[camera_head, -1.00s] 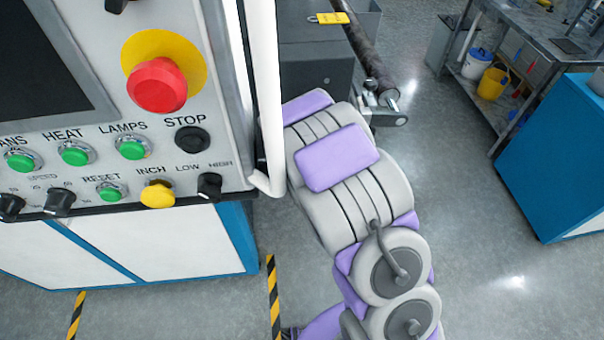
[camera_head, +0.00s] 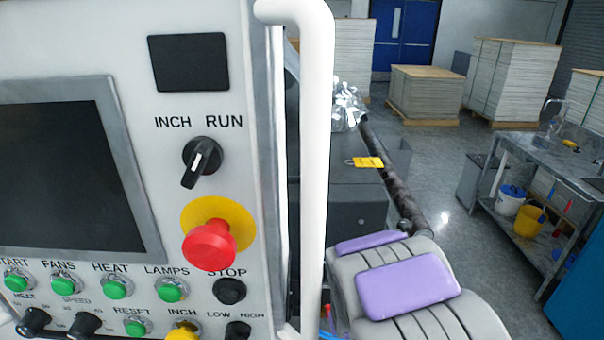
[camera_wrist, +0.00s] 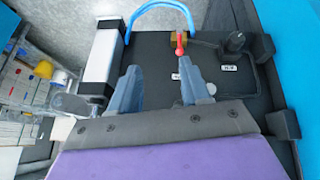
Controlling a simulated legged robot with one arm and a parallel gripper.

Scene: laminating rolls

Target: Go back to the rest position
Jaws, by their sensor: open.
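My gripper (camera_wrist: 158,88) shows in the wrist view, with its two grey-blue fingers apart and nothing between them. It hangs over a dark panel (camera_wrist: 215,88) that carries small white labels. A small red-handled part (camera_wrist: 180,42) and a blue loop (camera_wrist: 160,6) lie beyond the fingertips. In the head view only part of my grey and purple arm shows at the lower right, beside the control panel (camera_head: 140,60). The gripper itself is out of that view.
The panel has a red stop button (camera_head: 209,246), an INCH/RUN switch (camera_head: 201,158) and green buttons. A white post (camera_head: 316,150) stands beside it. A yellow tag (camera_head: 368,162) lies near a dark roller (camera_head: 390,175). A metal bench (camera_head: 540,185) and pallet stacks (camera_head: 430,92) stand beyond open floor.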

